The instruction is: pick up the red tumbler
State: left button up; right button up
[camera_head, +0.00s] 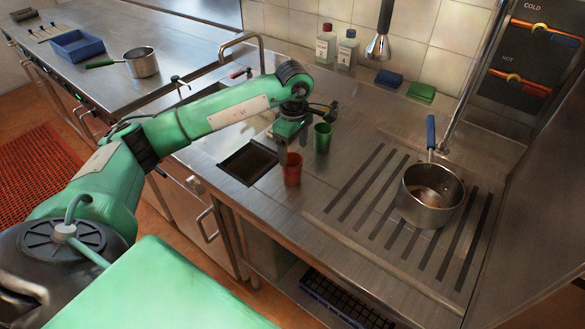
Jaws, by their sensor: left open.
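The red tumbler (292,170) stands upright on the steel counter, right of a dark square recess. My left gripper (284,155) points down at the tumbler's left rim. Its jaws are open; whether a finger touches the tumbler or reaches inside it I cannot tell. The gripper hides part of the tumbler's upper left side. My right gripper is not in view.
A green tumbler (322,138) stands close behind the red one. A steel pot (430,196) with a blue handle sits on the dark-striped drainboard at the right. The dark square recess (247,163) lies left of the red tumbler. Two bottles (336,47) stand by the wall.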

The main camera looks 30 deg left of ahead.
aim_at(292, 165)
pick_arm(q)
notch_tip(292, 165, down, 3)
jog(key=shift+r+p, duration=0.2)
jog(key=shift+p, duration=0.35)
jog(key=f, duration=0.1)
jog(key=f+p, duration=0.1)
jog(key=f, duration=0.1)
jog(key=shift+a+f+p, duration=0.25)
jog(key=shift+p, duration=0.1)
jog(key=shift+f, duration=0.45)
jog(key=c, duration=1.1)
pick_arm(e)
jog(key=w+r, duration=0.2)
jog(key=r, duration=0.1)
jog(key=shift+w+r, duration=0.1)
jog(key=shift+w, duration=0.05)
